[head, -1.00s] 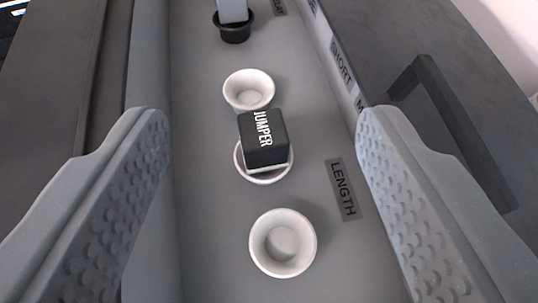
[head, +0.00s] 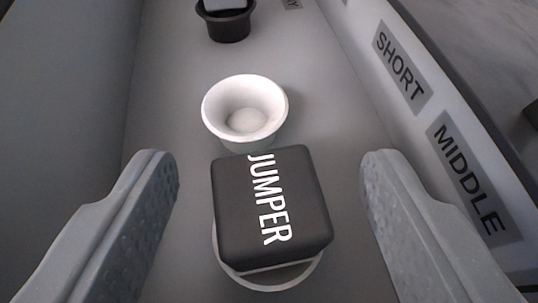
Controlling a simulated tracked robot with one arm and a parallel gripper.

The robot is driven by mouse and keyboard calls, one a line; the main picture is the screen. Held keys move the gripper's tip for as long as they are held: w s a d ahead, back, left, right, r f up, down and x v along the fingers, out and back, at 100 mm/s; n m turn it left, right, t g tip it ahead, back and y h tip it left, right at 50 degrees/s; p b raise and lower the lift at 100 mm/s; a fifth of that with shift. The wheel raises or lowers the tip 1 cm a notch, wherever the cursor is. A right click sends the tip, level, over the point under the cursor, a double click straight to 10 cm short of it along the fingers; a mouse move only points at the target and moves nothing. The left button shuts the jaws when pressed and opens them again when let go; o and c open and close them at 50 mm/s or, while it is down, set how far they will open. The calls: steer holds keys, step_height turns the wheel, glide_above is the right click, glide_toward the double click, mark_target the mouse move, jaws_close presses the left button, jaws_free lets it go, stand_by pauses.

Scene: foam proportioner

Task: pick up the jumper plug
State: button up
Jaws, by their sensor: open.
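The jumper plug (head: 268,208) is a black rounded block with white "JUMPER" lettering on top. It sits in a white round socket (head: 268,282), whose rim shows below and beside it. My gripper (head: 268,180) is open, with one grey finger on each side of the plug. Both fingers are apart from the plug, with a gap on each side. The lower part of the plug is hidden by its top.
An empty white cup socket (head: 244,108) stands just beyond the plug. A black socket (head: 228,22) holding a grey piece is farther back. A raised wall with labels "SHORT" (head: 401,67) and "MIDDLE" (head: 473,178) runs along the right. A grey wall (head: 65,100) bounds the left.

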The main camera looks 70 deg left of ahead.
steer(key=shift+w+a+f, duration=0.25)
steer(key=shift+a, duration=0.35)
steer(key=c, duration=1.1)
steer(key=shift+o, duration=0.2)
step_height(320, 180, up, 10)
steer(key=shift+d+f+b, duration=0.15)
steer(key=shift+f+b, duration=0.1)
steer(key=shift+b, duration=0.05)
step_height(320, 180, up, 6)
steer(key=p, duration=0.4)
glide_above(277, 198)
steer(key=shift+f, duration=0.2)
steer(key=shift+f, duration=0.1)
